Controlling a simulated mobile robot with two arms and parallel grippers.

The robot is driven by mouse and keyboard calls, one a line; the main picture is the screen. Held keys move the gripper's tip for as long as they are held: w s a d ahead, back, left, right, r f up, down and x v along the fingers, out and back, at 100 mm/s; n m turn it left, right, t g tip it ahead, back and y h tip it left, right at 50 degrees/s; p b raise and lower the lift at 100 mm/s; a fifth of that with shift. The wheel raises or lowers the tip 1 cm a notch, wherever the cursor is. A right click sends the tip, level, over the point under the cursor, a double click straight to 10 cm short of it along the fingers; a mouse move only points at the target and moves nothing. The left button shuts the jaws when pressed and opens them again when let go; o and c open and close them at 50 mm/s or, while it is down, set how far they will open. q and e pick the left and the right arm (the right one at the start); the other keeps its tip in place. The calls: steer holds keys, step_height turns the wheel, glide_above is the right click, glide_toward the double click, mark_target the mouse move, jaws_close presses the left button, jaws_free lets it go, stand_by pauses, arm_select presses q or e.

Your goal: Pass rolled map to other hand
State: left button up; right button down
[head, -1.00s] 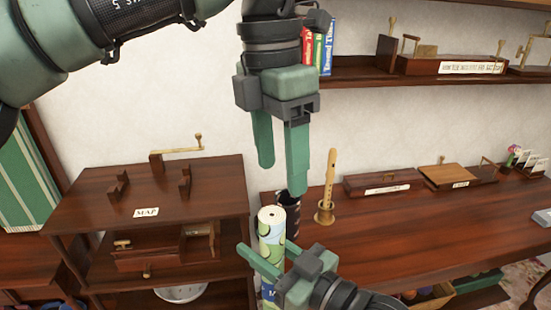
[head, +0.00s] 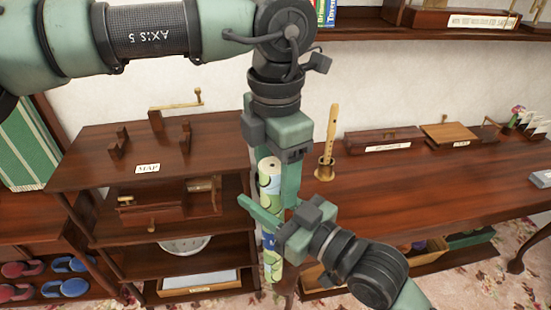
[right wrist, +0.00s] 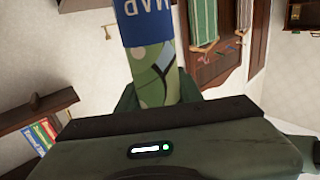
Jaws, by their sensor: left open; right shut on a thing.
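The rolled map (head: 270,180), green and pale with a blue band, stands upright in front of the shelf unit. My right gripper (head: 266,222) comes from the lower right and is shut on its middle. My left gripper (head: 272,186) points down from above, open, with its fingers around the upper part of the map. One left finger lies along the map's right side; the other is mostly hidden. In the right wrist view, the map (right wrist: 152,75) rises from between my fingers, its blue label reading MAP upside down.
A dark shelf unit with a MAP card (head: 148,169) stands at the left. A long wooden table (head: 430,190) at the right holds a recorder on a stand (head: 328,145) and wooden boxes. A wall shelf (head: 430,35) runs above.

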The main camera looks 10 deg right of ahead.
arm_select(q)
steer(key=shift+f, duration=0.1)
jaws_close()
arm_select(e)
steer(key=c, duration=0.9)
jaws_free()
steer(key=shift+o, duration=0.2)
